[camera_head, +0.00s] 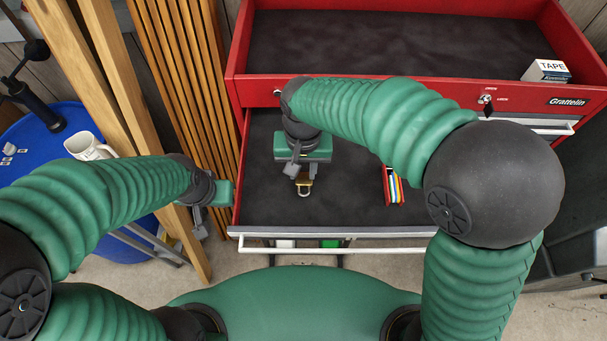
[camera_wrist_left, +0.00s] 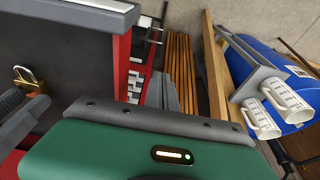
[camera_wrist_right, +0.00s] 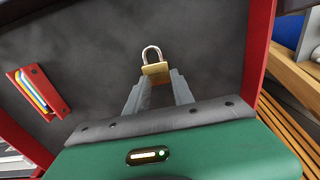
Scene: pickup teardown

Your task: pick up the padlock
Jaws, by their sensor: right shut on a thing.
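The padlock (camera_head: 304,183) has a brass body and a silver shackle. It is inside the open drawer (camera_head: 345,218) of the red tool chest, left of the middle. My right gripper (camera_head: 301,175) reaches down into the drawer and is shut on the padlock's body. In the right wrist view the padlock (camera_wrist_right: 155,69) sits between the two fingertips, with its shackle pointing away from the gripper. It also shows in the left wrist view (camera_wrist_left: 29,82). I cannot tell whether it touches the drawer floor. My left gripper (camera_head: 199,226) hangs outside the drawer's left side; its finger gap is unclear.
A small red holder with colored items (camera_head: 394,186) stands in the drawer to the right. A tape box (camera_head: 546,71) sits in the chest's top tray. Wooden boards (camera_head: 95,70) lean at the left, near a blue drum (camera_head: 30,210) with a white mug (camera_head: 89,147).

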